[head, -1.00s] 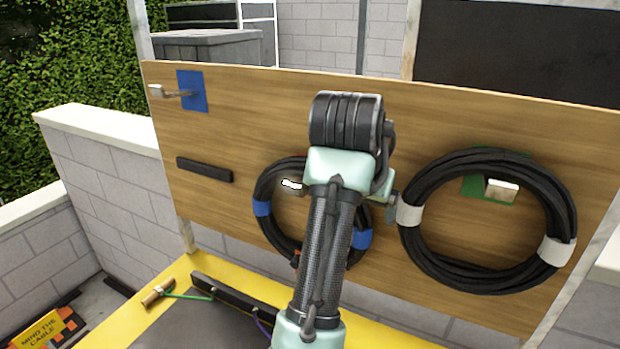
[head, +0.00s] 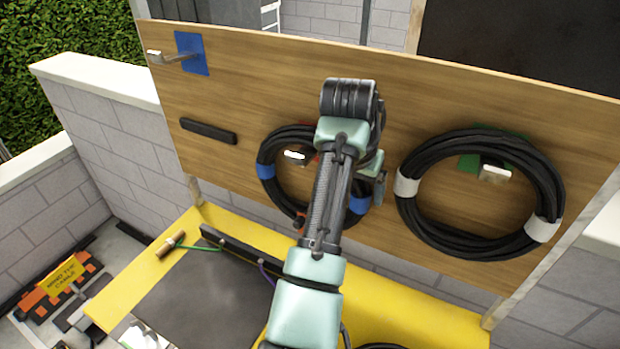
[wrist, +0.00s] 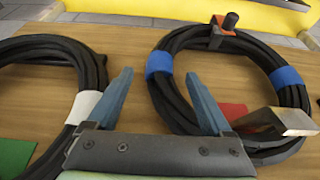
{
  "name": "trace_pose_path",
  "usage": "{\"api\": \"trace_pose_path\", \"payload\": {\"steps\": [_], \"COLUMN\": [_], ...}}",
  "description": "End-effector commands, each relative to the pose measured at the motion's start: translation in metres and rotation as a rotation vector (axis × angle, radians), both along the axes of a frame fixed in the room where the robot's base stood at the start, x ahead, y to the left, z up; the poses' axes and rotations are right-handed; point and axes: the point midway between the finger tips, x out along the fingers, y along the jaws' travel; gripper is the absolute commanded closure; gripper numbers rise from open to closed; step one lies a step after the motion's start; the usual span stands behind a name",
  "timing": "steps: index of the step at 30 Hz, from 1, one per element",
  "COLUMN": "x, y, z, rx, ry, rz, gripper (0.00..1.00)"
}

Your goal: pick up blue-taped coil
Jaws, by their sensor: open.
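The blue-taped coil (head: 265,153) is a black cable ring with two blue bands. It hangs on a pale-tipped peg (head: 296,155) on the wooden board, partly hidden behind my arm in the head view. The wrist view shows the coil (wrist: 159,88) on the right, with the peg (wrist: 285,122) through it and an orange clip with a black knob (wrist: 222,28) on its rim. My gripper (wrist: 161,88) is open and empty. Its right finger overlaps the coil's near-left side in the picture; I cannot tell whether they touch. Its left finger appears beside the white-taped coil.
The white-taped coil (head: 407,215) hangs on the right by a green patch. An empty peg on a blue patch (head: 192,52) is at upper left, above a black bar (head: 208,131). A yellow-edged bench (head: 205,218) lies below the board.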

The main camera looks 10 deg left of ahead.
Motion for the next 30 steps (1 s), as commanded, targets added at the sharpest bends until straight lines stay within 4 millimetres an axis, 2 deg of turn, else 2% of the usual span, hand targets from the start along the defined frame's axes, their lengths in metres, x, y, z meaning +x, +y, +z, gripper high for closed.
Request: {"api": "trace_pose_path", "payload": {"steps": [10, 20, 30], "x": [0.017, 0.02, 0.02], "y": [-0.001, -0.002, -0.002], "z": [-0.038, -0.044, -0.043], "rx": [0.0, 0.0, 0.0], "ry": [0.004, 0.001, 0.0], "rz": [0.001, 0.001, 0.001], "gripper": [0.16, 0.17, 0.79]}}
